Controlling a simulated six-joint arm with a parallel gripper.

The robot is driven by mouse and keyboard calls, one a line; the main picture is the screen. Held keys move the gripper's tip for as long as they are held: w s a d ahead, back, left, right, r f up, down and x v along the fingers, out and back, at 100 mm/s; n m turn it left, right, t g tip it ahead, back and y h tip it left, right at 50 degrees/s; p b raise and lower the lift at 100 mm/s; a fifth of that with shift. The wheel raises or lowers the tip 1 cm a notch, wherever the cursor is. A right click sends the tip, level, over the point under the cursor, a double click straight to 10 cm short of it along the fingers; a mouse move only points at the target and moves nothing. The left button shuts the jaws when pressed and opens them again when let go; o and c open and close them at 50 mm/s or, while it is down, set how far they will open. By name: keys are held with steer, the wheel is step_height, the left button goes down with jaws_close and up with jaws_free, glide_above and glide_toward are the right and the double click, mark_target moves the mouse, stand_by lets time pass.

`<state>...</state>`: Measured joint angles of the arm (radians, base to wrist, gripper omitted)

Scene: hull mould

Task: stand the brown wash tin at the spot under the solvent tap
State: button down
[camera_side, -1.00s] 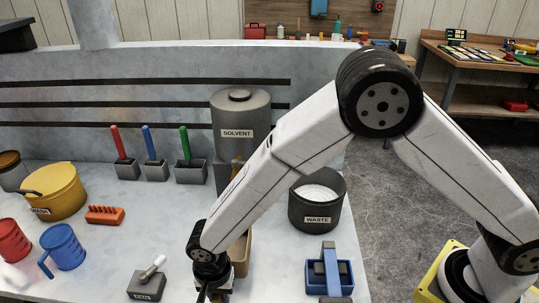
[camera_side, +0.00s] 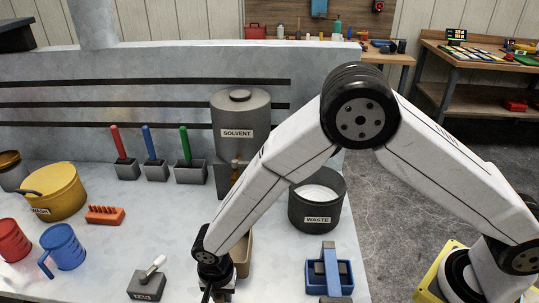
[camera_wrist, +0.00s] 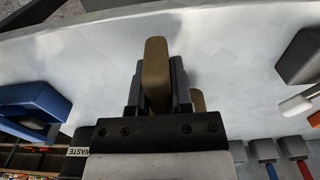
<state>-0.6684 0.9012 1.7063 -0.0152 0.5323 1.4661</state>
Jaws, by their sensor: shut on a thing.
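The brown wash tin (camera_side: 244,257) shows in the side view as a tan strip just right of my wrist, mostly hidden by my arm. In the wrist view, a brown part of the tin (camera_wrist: 155,75) stands between the two dark fingers of my gripper (camera_wrist: 157,88), which is shut on it. Another bit of brown shows right of the fingers. The grey solvent tank (camera_side: 238,112) stands behind, with a brassy tap (camera_side: 236,164) low on its front, partly covered by my arm. The spot under the tap is hidden by my arm.
The dark waste bin (camera_side: 317,205) stands right of the tank, with a blue holder (camera_side: 330,277) in front. Left are an orange rack (camera_side: 105,215), a yellow pot (camera_side: 58,190), a blue mug (camera_side: 63,247) and a grey block (camera_side: 147,285). The bench between rack and arm is clear.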

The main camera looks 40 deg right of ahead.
mark_target(231, 255)
steer(key=shift+w+d+f, duration=0.25)
steer(key=shift+f, duration=0.05)
steer(key=shift+w+d+f, duration=0.15)
steer(key=shift+w+d, duration=3.6)
steer(key=shift+f, duration=0.45)
steer(key=shift+c, duration=2.2)
jaws_free()
steer(key=shift+r, duration=3.85)
